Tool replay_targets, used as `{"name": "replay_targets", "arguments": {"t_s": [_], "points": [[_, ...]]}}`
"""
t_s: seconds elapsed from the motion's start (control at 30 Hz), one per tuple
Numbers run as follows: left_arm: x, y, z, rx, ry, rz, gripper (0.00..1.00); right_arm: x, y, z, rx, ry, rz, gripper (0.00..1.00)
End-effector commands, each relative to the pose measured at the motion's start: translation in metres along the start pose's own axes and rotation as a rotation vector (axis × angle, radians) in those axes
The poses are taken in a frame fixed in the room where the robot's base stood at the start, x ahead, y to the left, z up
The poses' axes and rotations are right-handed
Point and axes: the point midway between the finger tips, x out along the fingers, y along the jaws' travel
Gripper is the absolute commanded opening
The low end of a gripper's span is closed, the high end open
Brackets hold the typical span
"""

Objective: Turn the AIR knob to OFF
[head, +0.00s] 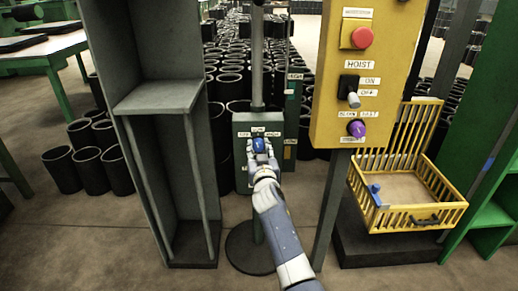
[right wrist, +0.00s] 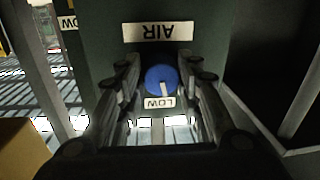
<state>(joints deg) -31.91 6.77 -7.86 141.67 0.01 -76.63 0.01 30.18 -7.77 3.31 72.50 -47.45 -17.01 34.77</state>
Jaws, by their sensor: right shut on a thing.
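The AIR knob (head: 259,144) is blue and round, on a grey-green box on a post in the middle of the head view. Small labels sit around its top; the one straight above reads LOW. In the right wrist view, which is upside down, the knob (right wrist: 161,77) shows a white pointer mark directed at the LOW label (right wrist: 160,102). The AIR label (right wrist: 158,31) is on the knob's other side. My right gripper (head: 260,150) is shut on the knob, with a finger on each side. My left gripper is not in view.
A yellow hoist panel (head: 335,120) with a red button, a switch and a purple knob stands close to the right. A yellow basket (head: 447,205) is beyond it. A grey shelf unit (head: 150,95) stands close to the left. Several black sleeves (head: 88,170) stand behind.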

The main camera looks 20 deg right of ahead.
Motion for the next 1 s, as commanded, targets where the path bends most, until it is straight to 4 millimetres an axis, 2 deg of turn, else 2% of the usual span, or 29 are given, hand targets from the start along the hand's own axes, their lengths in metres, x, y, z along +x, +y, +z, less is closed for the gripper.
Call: {"name": "replay_targets", "arguments": {"t_s": [0.2, 0.4, 0.7, 1.0], "points": [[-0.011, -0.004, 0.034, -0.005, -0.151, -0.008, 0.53, 0.000, 0.001, -0.001, -0.189, -0.017, 0.003, 0.09], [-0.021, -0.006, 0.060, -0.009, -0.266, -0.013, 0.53, 0.000, 0.000, -0.002, -0.349, -0.029, 0.005, 0.09], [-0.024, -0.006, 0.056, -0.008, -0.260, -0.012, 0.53, 0.000, 0.001, -0.002, -0.520, -0.043, 0.007, 0.09], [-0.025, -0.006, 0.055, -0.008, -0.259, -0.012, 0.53, 0.000, 0.000, -0.001, -0.585, -0.049, 0.008, 0.09]]}}
